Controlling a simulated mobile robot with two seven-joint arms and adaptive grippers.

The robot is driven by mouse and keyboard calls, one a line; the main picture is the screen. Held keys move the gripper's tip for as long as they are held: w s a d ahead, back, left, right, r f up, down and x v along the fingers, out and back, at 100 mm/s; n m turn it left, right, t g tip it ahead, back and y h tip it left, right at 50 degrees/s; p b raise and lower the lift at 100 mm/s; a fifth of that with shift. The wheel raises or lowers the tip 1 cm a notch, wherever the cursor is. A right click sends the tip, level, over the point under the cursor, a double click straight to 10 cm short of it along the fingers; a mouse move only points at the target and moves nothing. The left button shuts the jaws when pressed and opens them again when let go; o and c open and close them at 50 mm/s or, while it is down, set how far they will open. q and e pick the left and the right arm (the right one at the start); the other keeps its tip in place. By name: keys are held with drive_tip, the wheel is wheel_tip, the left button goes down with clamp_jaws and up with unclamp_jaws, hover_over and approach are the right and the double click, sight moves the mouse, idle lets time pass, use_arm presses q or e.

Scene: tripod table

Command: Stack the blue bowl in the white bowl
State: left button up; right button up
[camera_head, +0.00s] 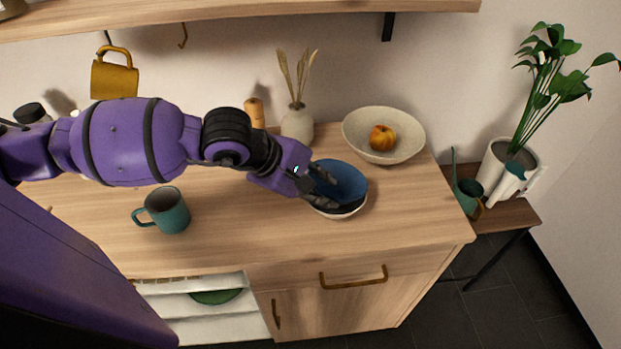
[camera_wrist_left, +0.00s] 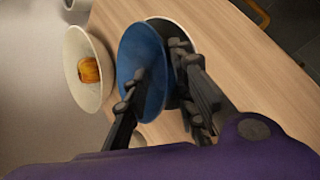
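The blue bowl (camera_head: 345,181) sits over the white bowl (camera_head: 344,214) near the right part of the counter. The white bowl's pale rim and side show below it; in the left wrist view the blue bowl (camera_wrist_left: 143,70) covers most of the white bowl (camera_wrist_left: 166,24). I cannot tell whether the blue bowl rests fully inside. My left gripper (camera_head: 318,185) is at the blue bowl's near left rim. In the left wrist view its fingers (camera_wrist_left: 160,95) stand apart, one over the blue bowl's inside and one outside its rim. My right gripper is not in view.
A cream bowl (camera_head: 408,148) with an orange-yellow fruit (camera_head: 382,137) stands behind, close to the stacked bowls. A vase (camera_head: 297,124) with dried stems is at the back. A teal mug (camera_head: 169,211) stands left. The counter's front right is clear.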

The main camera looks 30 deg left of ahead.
use_arm(q)
drive_tip(key=p+v, duration=0.3)
drive_tip(key=v, duration=0.9)
drive_tip(key=shift+r+p, duration=0.35)
drive_tip(key=shift+p, duration=0.05)
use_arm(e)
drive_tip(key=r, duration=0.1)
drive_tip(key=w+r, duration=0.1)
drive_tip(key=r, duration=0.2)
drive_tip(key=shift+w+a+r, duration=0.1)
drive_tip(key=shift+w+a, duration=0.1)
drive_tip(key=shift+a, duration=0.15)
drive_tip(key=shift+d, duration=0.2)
